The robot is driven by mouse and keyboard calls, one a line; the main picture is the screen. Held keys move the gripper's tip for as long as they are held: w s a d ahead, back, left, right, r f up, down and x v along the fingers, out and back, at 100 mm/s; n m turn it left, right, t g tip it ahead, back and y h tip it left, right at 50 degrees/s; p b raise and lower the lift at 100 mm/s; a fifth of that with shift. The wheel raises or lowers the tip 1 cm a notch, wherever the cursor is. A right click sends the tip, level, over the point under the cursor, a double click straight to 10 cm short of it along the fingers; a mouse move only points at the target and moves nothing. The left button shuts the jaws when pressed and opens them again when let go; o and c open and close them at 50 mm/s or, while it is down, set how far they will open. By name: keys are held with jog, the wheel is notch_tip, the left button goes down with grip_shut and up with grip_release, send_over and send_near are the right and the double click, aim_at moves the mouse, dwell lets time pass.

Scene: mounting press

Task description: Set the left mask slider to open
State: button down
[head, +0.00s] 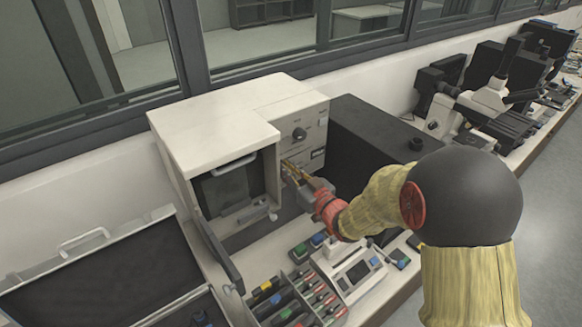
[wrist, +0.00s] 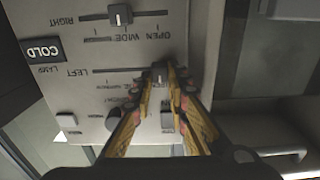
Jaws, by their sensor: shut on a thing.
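The mask panel (wrist: 75,105) fills the left and middle of the wrist view, with its lettering turned. The left mask slider (wrist: 159,72) is a small light knob at the right end of the LEFT track, level with the partly covered OPEN mark. My gripper (wrist: 160,78) is shut on this knob, its yellow fingers reaching up from below and hiding part of the scale. In the head view my gripper (head: 290,168) is at the front panel of the cream machine (head: 215,115), and its fingers hide the slider.
The right slider knob (wrist: 120,15) sits midway on its track above. A COLD lamp label (wrist: 42,50) and a dark round knob (wrist: 113,121) are nearby. The machine's open chamber (head: 232,190) lies left of my gripper. A tool tray (head: 290,300) stands below.

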jog(key=shift+s+a, duration=0.1)
jog(key=c, duration=1.7)
grip_release()
